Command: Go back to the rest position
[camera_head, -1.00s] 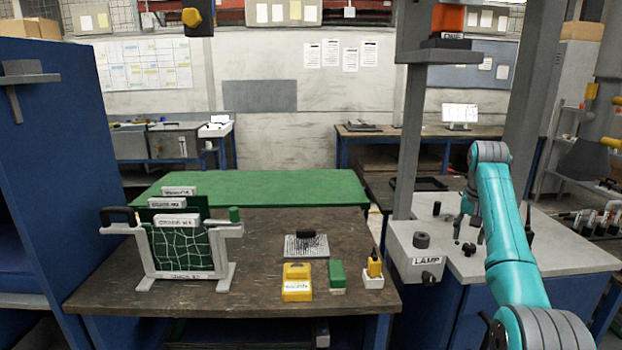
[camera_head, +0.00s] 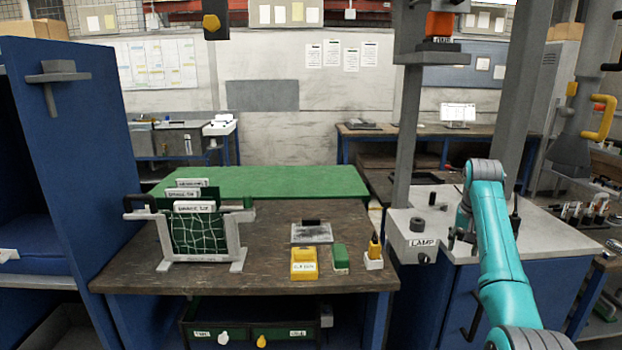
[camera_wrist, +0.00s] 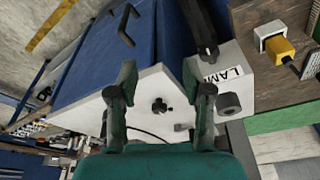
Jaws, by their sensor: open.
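My gripper (camera_wrist: 160,105) is open and empty in the wrist view, its two fingers apart over the light top of the microscope bench. In the head view my teal arm reaches forward at the right, and the gripper is mostly hidden behind the arm. The grey lamp box (camera_head: 410,242), labelled LAMP, stands at the left edge of that bench (camera_head: 545,235). It also shows in the wrist view (camera_wrist: 222,95), to the right of the fingers. I see no marker for a rest position.
Left of the lamp box is a brown wooden table (camera_head: 275,268) with a holder of green folders (camera_head: 198,228), a yellow block (camera_head: 304,264), a green block (camera_head: 340,257) and a grey plate (camera_head: 311,233). A tall blue cabinet (camera_head: 85,180) stands at the left. A grey post (camera_head: 404,140) rises behind the lamp box.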

